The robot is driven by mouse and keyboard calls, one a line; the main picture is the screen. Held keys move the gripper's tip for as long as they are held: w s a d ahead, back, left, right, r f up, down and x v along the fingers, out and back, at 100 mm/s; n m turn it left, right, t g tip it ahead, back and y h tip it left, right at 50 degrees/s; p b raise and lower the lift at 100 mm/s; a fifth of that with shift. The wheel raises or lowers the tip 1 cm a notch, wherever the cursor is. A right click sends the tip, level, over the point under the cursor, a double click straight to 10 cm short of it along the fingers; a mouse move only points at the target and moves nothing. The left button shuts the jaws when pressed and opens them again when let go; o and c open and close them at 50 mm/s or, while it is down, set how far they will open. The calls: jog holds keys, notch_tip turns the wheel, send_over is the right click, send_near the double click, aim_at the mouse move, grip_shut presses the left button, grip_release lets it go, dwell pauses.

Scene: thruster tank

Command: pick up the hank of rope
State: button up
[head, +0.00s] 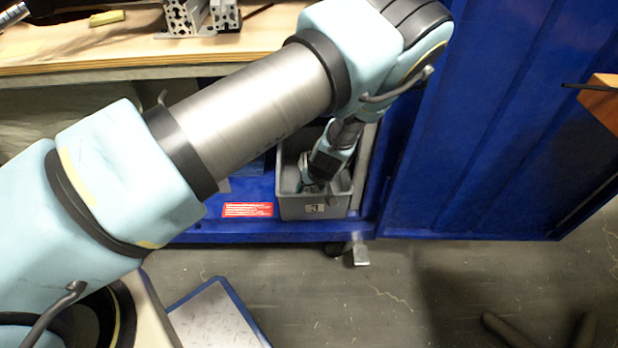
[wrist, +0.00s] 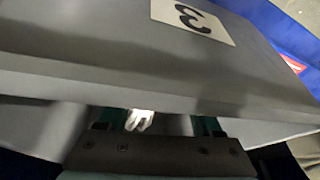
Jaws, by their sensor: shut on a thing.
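A grey bin (head: 343,206) with a "3" label stands on the blue cabinet's lower shelf. My gripper (head: 312,186) reaches down into the bin. In the wrist view my gripper (wrist: 155,122) is at the bottom, its two fingers apart with the grey bin wall (wrist: 150,72) across most of the picture. A small white piece, which looks like part of the hank of rope (wrist: 140,120), shows between the fingers, and they are shut on it. The rest of the hank is hidden by the bin wall and my gripper; in the head view I cannot make it out.
The bin's walls stand close around my gripper. A wooden workbench top (head: 110,52) with metal profiles (head: 186,17) is above the shelf at left. A blue cabinet door (head: 450,150) stands at right. The floor in front is mostly clear.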

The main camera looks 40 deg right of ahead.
grip_shut()
jog(key=shift+r, duration=0.1)
dwell(0.3)
